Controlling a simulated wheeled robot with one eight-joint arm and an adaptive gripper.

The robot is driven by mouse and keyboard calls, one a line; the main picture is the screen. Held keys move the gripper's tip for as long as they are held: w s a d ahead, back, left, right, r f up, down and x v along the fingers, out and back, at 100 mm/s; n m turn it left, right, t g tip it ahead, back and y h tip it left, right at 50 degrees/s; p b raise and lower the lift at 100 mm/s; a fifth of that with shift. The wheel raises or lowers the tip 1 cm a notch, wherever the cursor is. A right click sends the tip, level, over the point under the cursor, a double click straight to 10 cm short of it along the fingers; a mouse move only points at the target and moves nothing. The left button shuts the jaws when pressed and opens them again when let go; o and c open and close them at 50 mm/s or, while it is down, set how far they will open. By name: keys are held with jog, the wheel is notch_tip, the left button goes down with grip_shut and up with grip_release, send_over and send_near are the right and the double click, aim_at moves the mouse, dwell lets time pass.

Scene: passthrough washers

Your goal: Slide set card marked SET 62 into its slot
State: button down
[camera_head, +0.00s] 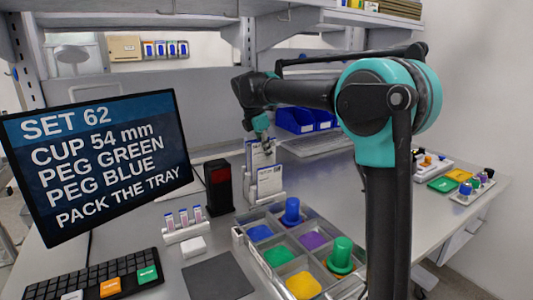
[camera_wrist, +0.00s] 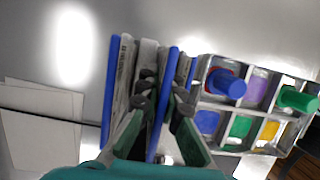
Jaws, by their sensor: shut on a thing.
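My gripper (camera_head: 261,130) points down over the white card rack (camera_head: 252,198), beside the tray. It is shut on a white card with a blue edge (camera_head: 259,157), held upright over the rack's back part. In the wrist view, my gripper's (camera_wrist: 160,100) dark fingertips close around a thin blue-edged card (camera_wrist: 161,112), seen nearly edge-on. Other cards (camera_head: 269,181) stand in the rack, and blue and white card edges show beside the fingers. The print is too small to read, so I cannot tell which card is SET 62.
The divided tray (camera_head: 238,238) holds a blue peg (camera_head: 291,210), a green peg (camera_head: 341,254) and colored pads. A dark red-fronted device (camera_head: 219,187), vial rack (camera_head: 186,232) and monitor (camera_head: 95,160) stand left. Blue bins (camera_head: 295,120) are behind.

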aim_at(266, 162)
jog(key=shift+f, duration=2.1)
dwell(0.9)
jog(key=c, duration=1.1)
grip_release()
jog(key=shift+o, duration=0.2)
jog(key=shift+r, duration=4.5)
jog(key=shift+s+d, duration=0.1)
